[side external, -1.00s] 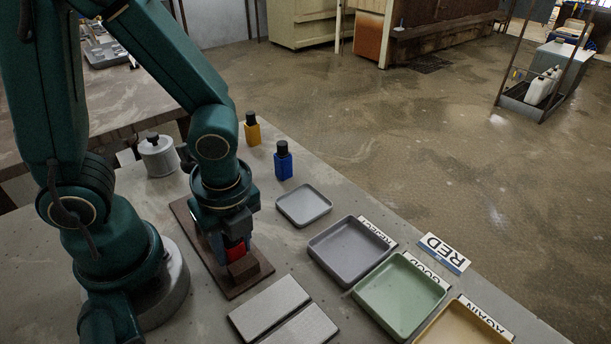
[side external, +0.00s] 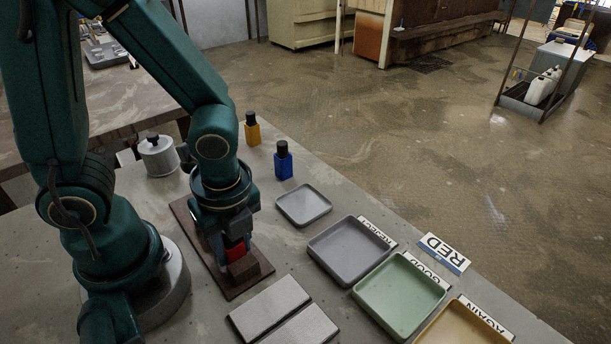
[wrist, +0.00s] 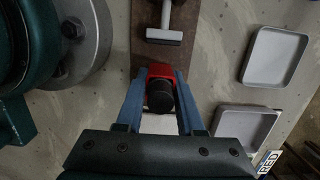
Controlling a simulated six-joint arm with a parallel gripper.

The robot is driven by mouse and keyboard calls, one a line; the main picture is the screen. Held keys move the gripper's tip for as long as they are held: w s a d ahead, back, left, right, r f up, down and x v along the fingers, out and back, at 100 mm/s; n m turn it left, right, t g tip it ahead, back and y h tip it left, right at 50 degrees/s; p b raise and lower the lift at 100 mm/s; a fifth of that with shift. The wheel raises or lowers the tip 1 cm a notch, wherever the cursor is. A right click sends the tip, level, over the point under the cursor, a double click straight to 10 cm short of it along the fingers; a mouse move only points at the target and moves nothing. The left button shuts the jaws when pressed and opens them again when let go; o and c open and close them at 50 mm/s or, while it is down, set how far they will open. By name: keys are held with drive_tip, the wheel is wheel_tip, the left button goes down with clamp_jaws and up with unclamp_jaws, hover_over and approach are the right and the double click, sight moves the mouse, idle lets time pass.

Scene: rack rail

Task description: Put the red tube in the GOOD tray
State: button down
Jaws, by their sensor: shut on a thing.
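The red tube (side external: 236,252) is a small red block-like body low between the fingers of my gripper (side external: 230,243), over the brown rail board (side external: 222,285). In the wrist view the red tube (wrist: 160,72) has a black cap and sits between the two blue fingers of my gripper (wrist: 161,88), which are shut on it. Whether its base touches the board is hidden. The green GOOD tray (side external: 400,297) is empty and stands to the right, between the grey REJECT tray (side external: 350,250) and the yellow AGAIN tray (side external: 462,328).
Two grey plates (side external: 270,307) lie in front. A small grey tray (side external: 303,205), a blue bottle (side external: 284,165), a yellow bottle (side external: 252,132) and a lidded pot (side external: 158,158) stand behind. A RED card (side external: 443,253) lies by the trays.

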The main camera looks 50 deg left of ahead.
idle(0.3)
drive_tip(key=shift+r, duration=3)
